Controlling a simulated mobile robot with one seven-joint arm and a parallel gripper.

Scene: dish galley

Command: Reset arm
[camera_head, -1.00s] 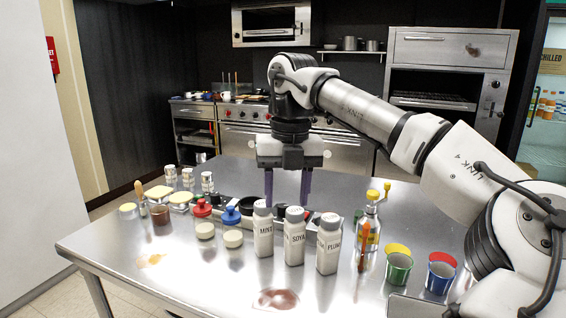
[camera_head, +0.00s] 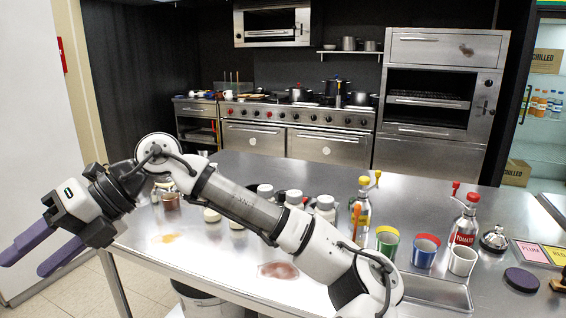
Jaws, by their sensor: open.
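My gripper (camera_head: 28,254) is at the lower left of the head view, beyond the left edge of the steel table. Its two purple fingers are spread apart and point left and down, with nothing between them. My arm stretches across the front of the table from the lower middle to the left. It hides much of the row of bottles and jars behind it.
The steel table (camera_head: 330,185) carries white-capped bottles (camera_head: 294,198), a yellow-topped dispenser (camera_head: 362,210), a green cup (camera_head: 387,241), a blue cup (camera_head: 425,252), a tomato bottle (camera_head: 466,222) and a bell (camera_head: 494,239). Stains mark the front. Stoves (camera_head: 300,135) stand behind.

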